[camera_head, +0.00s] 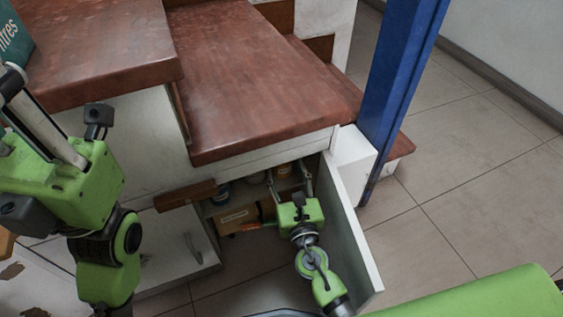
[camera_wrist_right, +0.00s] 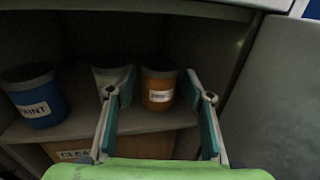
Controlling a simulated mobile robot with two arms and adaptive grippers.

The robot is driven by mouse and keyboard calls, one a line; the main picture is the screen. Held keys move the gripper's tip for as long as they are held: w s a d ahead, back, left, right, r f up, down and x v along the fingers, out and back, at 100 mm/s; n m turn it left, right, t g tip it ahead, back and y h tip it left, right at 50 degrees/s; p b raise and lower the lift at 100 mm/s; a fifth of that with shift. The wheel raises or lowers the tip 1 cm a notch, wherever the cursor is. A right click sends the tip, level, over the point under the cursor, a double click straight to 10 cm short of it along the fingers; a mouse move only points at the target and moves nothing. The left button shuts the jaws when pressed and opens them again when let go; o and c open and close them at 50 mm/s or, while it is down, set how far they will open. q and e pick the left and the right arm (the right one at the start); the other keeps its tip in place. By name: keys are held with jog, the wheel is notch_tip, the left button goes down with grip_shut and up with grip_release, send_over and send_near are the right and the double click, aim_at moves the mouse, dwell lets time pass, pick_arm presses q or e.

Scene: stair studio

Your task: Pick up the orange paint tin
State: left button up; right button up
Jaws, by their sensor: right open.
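The orange paint tin (camera_wrist_right: 158,90) stands upright on a shelf inside the cupboard, its pale label facing the wrist camera. In the head view the tin (camera_head: 283,171) is small and partly hidden under the stair edge. My right gripper (camera_wrist_right: 157,94) is open and empty. Its two fingers point into the cupboard, one on each side of the tin in the wrist view; I cannot tell whether the tips reach it. The right gripper shows in the head view (camera_head: 289,174) at the cupboard opening. My left gripper (camera_head: 25,105) is at the far left, partly cut off.
A white tin (camera_wrist_right: 108,76) stands just left of the orange one, partly behind the left finger. A blue paint tin (camera_wrist_right: 38,98) stands farther left. A cardboard box (camera_head: 238,218) is below the shelf. The open white door (camera_head: 350,225) stands close to the right arm.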

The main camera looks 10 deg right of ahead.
jog(key=w, duration=0.4)
jog(key=shift+w+f+b, duration=0.1)
jog(key=shift+w+b, duration=0.05)
jog(key=shift+b, duration=0.15)
jog(key=c, duration=0.9)
jog(key=shift+c, duration=0.7)
jog(key=shift+r, duration=0.25)
